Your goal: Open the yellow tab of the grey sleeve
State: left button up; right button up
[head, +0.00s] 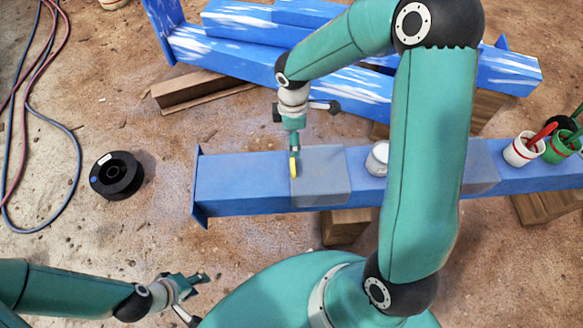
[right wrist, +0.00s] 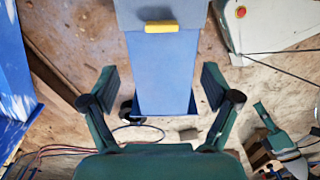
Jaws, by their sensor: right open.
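The grey sleeve (head: 322,178) wraps around the blue beam (head: 240,182). Its yellow tab (head: 293,167) is on the sleeve's left edge; in the right wrist view the tab (right wrist: 161,26) lies at the top centre, along the edge of the sleeve (right wrist: 160,11). My right gripper (head: 294,146) is above the beam by the tab, seen edge-on in the head view. In the right wrist view its fingers (right wrist: 160,80) are spread wide and empty, with the tab beyond them. Whether they touch anything is unclear. My left gripper (head: 201,297) is open and empty at the lower left, away from the beam.
A white cup (head: 377,159) stands on the beam right of the sleeve, and another grey sleeve (head: 480,169) sits farther right. A black spool (head: 116,175) lies on the ground.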

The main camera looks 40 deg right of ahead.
aim_at(293, 164)
notch_tip(293, 164, down, 15)
jog(key=b, duration=0.3)
jog(key=shift+f, duration=0.15)
